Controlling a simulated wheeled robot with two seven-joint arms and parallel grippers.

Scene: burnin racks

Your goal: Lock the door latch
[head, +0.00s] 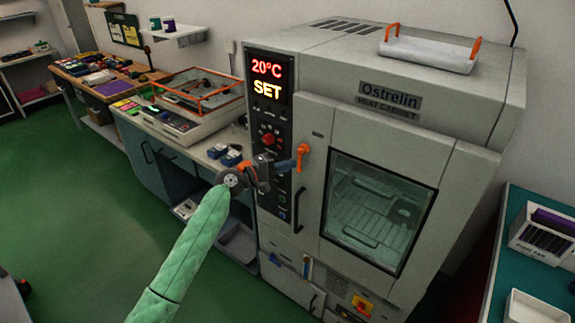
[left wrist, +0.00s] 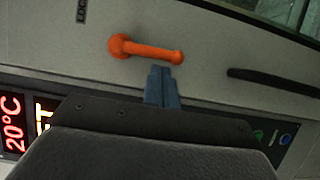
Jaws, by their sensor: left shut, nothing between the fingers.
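The orange door latch (head: 303,157) sits on the upper left of the grey heat cabinet's door (head: 318,120), which looks closed. In the head view its lever hangs down from the pivot. The latch also shows in the left wrist view (left wrist: 148,49), with its round pivot at left and its lever pointing right. My left gripper (head: 299,163) is shut and empty, its blue-grey fingertips at the free end of the lever. In the left wrist view the gripper (left wrist: 162,72) meets the lever's edge; I cannot tell whether they touch. My right gripper is out of view.
A black door handle (head: 299,210) stands below the latch, left of the door window (head: 376,212). The control panel (head: 269,130) reads 20°C SET. A white tray with orange handles (head: 428,55) sits on top. A bench (head: 205,150) with boxes stands left.

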